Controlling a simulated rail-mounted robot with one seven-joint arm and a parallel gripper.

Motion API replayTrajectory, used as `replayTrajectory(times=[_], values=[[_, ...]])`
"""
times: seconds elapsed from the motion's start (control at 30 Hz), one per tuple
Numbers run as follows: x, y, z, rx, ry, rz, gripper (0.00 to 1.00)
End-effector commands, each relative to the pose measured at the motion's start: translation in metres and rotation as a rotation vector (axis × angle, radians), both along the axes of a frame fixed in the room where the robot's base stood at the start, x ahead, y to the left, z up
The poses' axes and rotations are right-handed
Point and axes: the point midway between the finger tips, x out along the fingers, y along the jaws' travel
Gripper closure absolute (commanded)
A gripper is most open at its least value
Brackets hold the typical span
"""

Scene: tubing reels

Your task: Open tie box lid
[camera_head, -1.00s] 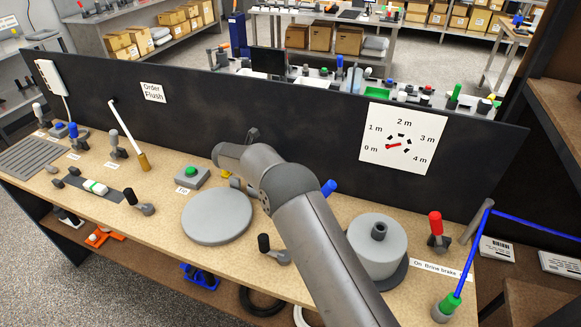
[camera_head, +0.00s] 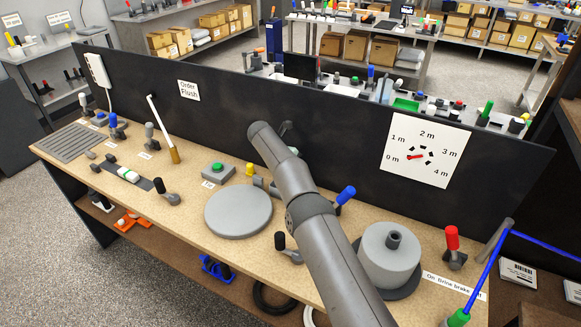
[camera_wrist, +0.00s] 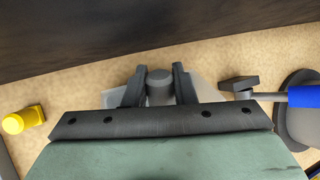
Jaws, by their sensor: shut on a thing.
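In the wrist view my gripper (camera_wrist: 159,88) has its two dark fingers on either side of a short grey cylindrical knob (camera_wrist: 160,80), shut on it. Pale grey flat surfaces (camera_wrist: 205,97) show on both sides of the fingers, seemingly part of the tie box and its lid. The wide gripper body covers most of it, so I cannot tell whether the lid is raised. In the head view my arm hides the fingers and knob; only small grey parts (camera_head: 275,187) show beside it, and I cannot tell what they are.
A yellow knob (camera_wrist: 14,123) stands left of my gripper and a blue-handled lever (camera_wrist: 303,95) right of it. The black back panel (camera_wrist: 60,35) rises close behind. In the head view, a grey disc (camera_head: 238,212) and a grey reel (camera_head: 390,255) flank my arm.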

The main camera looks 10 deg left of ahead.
Motion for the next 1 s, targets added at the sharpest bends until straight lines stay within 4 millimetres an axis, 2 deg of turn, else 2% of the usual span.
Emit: replayTrajectory(times=[0.33,0.37,0.43,0.77,0.87,1.0], values=[[-0.001,0.000,-0.002,0.001,0.004,0.001,1.00],[-0.001,0.000,-0.002,0.001,0.004,0.001,0.73],[-0.001,0.000,-0.002,0.001,0.004,0.001,0.54],[-0.001,0.001,0.001,0.000,0.001,0.001,0.54],[-0.003,0.005,0.008,0.001,-0.001,0.001,0.54],[-0.012,0.017,0.029,0.001,-0.002,0.003,0.54]])
